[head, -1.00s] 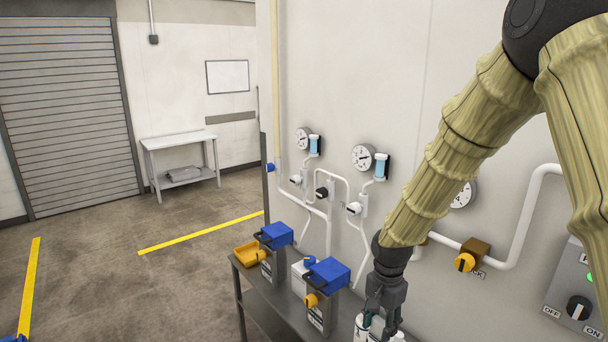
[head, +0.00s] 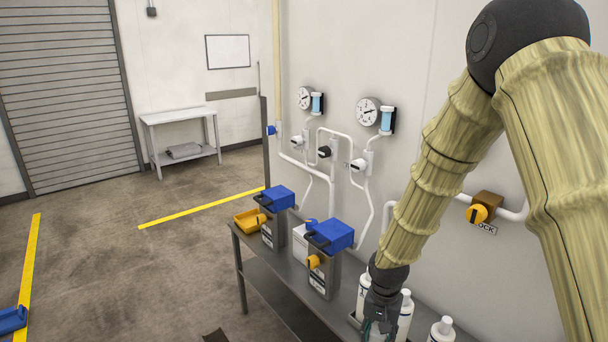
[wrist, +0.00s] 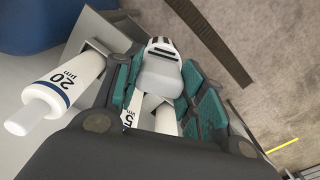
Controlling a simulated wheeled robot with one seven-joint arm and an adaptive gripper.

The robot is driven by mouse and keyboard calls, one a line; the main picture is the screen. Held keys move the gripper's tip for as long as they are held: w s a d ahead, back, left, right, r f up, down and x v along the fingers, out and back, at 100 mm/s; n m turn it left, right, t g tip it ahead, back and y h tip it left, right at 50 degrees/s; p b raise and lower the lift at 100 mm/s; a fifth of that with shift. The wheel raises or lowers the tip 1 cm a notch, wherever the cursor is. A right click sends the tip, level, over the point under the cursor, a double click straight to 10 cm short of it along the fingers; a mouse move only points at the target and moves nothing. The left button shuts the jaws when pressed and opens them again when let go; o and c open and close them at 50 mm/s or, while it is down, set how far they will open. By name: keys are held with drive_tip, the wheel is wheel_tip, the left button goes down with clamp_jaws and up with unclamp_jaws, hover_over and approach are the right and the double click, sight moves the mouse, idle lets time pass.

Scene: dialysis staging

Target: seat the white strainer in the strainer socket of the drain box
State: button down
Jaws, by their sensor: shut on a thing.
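My gripper (wrist: 165,105) has green-padded fingers and is shut on a white piece (wrist: 160,75) with dark slots at its far end, which looks like the white strainer. In the head view my gripper (head: 380,318) is low in the picture, beside white bottles at the bench's near end; the held piece cannot be made out there. In the wrist view a white cartridge marked 20 µm (wrist: 68,85) lies left of the fingers. Another white cartridge marked 5 (wrist: 133,108) shows behind them, partly hidden. I cannot pick out the drain box or its strainer socket.
A grey bench (head: 285,285) along the wall carries steel canisters with blue tops (head: 330,235), a yellow tray (head: 247,219) and white bottles (head: 440,330). Pipes and an orange valve (head: 477,214) are on the wall. A dark slotted strip (wrist: 210,40) lies on the floor. Open floor is at left.

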drive_tip(key=s+f+n+b, duration=0.2)
drive_tip(key=f+b, duration=0.3)
drive_tip(key=f, duration=0.4)
drive_tip(key=s+a+f+n+b, duration=0.1)
drive_tip(key=s+f+n+b, duration=0.1)
drive_tip(key=f+b, duration=0.3)
wheel_tip(320, 180, down, 4)
drive_tip(key=shift+s+n, duration=0.2)
drive_tip(key=shift+n, duration=0.5)
